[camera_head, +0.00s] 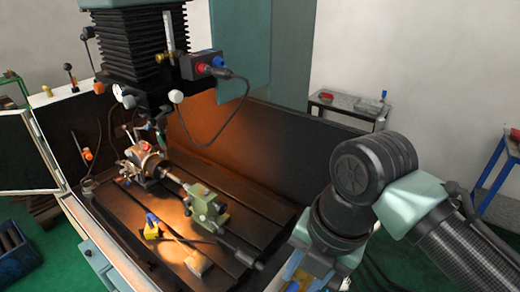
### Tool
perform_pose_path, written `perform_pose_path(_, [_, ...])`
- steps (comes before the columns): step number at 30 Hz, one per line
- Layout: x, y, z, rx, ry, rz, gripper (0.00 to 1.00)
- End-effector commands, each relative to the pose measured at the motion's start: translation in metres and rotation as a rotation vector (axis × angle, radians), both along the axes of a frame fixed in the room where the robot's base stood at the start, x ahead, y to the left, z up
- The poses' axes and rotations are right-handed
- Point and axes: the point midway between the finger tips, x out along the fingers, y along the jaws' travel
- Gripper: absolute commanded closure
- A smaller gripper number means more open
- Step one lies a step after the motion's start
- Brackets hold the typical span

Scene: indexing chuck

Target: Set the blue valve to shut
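Two small blue parts on the machine could be the blue valve, and I cannot tell for sure which it is. One is a blue knob (152,218) on a small yellow block on the slotted machine table, left of the green tailstock. The other is a blue piece (218,61) beside a red button on the grey box on the machine head. Both are too small to read a handle position. My arm comes in from the right and bends down to the bottom edge. My gripper's fingertips are not visible, and the arm is clear of both blue parts.
The indexing chuck (142,160) and green tailstock (207,207) stand on the slotted table (255,205). A hanging cable (238,110) loops below the machine head (128,45). A dark splash guard (275,150) runs behind. A grey cart (345,110) stands at the back.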

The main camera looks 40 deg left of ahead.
Motion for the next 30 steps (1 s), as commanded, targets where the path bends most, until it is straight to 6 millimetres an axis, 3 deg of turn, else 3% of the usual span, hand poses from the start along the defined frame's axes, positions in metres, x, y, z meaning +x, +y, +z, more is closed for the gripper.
perform_pose_path(11, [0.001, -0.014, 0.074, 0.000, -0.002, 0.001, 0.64])
perform_pose_path(20, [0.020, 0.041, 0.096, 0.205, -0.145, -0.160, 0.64])
perform_pose_path(30, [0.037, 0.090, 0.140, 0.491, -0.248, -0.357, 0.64])
